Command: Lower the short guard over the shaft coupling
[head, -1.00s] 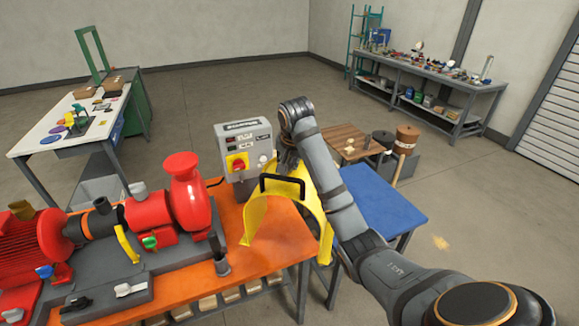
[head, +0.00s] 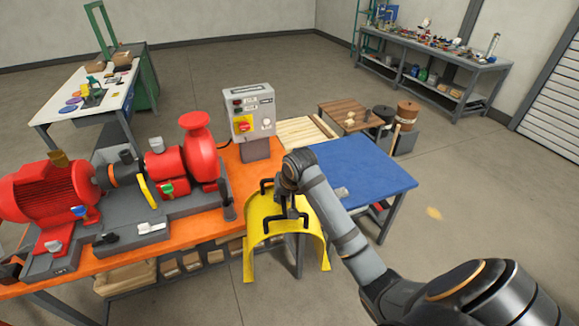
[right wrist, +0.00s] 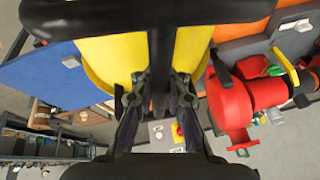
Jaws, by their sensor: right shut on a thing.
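The yellow arched guard (head: 262,218) hangs from my right gripper (head: 289,212) at the near right end of the orange bench, open side down. The gripper is shut on the guard's black handle, and both fingers close on its bar in the right wrist view (right wrist: 160,85). The shaft coupling (head: 124,169), a dark cylinder beside an orange ring, lies uncovered between the red motor (head: 50,190) and the red pump (head: 200,155). The guard is well to the right of the coupling and apart from it. My left gripper is not in view.
A grey control box (head: 250,115) stands at the back of the orange bench (head: 60,288). A blue table (head: 360,165) is right of the guard. A narrow yellow curved piece (head: 147,190) stands beside the coupling. A dark post (head: 226,200) rises between pump and guard.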

